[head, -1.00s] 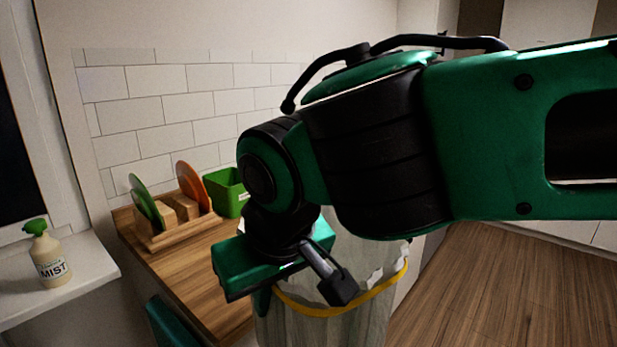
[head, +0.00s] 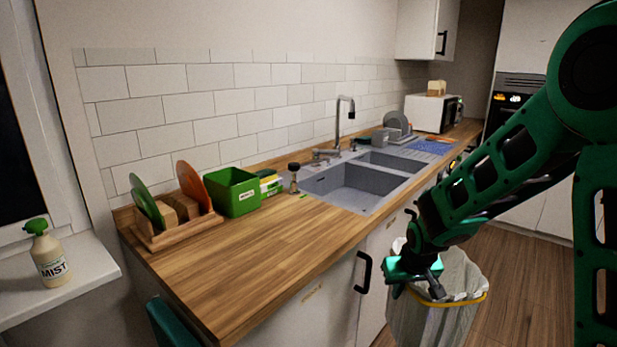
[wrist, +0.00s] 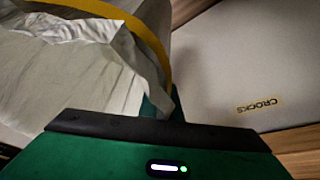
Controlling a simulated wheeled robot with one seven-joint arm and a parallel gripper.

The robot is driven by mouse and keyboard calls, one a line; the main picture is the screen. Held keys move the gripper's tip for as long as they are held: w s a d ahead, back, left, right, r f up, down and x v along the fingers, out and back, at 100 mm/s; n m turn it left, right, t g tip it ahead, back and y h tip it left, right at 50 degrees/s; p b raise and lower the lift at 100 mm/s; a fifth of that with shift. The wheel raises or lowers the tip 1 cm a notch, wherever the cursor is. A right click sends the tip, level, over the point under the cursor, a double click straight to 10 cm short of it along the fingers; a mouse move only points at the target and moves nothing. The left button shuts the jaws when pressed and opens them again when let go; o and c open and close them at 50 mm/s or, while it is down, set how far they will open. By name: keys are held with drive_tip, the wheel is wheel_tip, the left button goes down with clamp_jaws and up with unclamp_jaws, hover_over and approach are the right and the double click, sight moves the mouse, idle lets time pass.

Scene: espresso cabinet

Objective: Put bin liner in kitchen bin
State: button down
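The bin liner (head: 445,318) is a pale, translucent bag with a yellow band around its open mouth. It hangs upright below my gripper (head: 416,288), in front of the base cabinets at the lower right of the head view. In the wrist view the liner (wrist: 70,85) fills the left side, its rim reaching my gripper (wrist: 162,98). My gripper appears shut on the liner's rim, though the fingertips are largely hidden. I cannot make out a kitchen bin in either view.
The wooden counter (head: 265,250) carries a plate rack (head: 178,225), a green box (head: 232,192) and a sink (head: 350,185). A cabinet handle (head: 363,272) sticks out left of the liner. A spray bottle (head: 50,255) stands on the sill. Wooden floor (head: 520,290) is open at right.

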drive_tip(key=w+d+f+m, duration=0.1)
drive_tip(key=w+d+f, duration=0.3)
drive_tip(key=d, duration=0.1)
drive_tip(key=shift+w+d+f, duration=0.3)
drive_tip(key=shift+w, duration=0.1)
drive_tip(key=s+f, duration=0.2)
drive_tip(key=f, duration=0.1)
drive_tip(key=s+f, duration=0.3)
drive_tip(key=shift+s+a+f, duration=0.1)
drive_tip(key=shift+s+f, duration=0.1)
drive_tip(key=shift+f, duration=0.05)
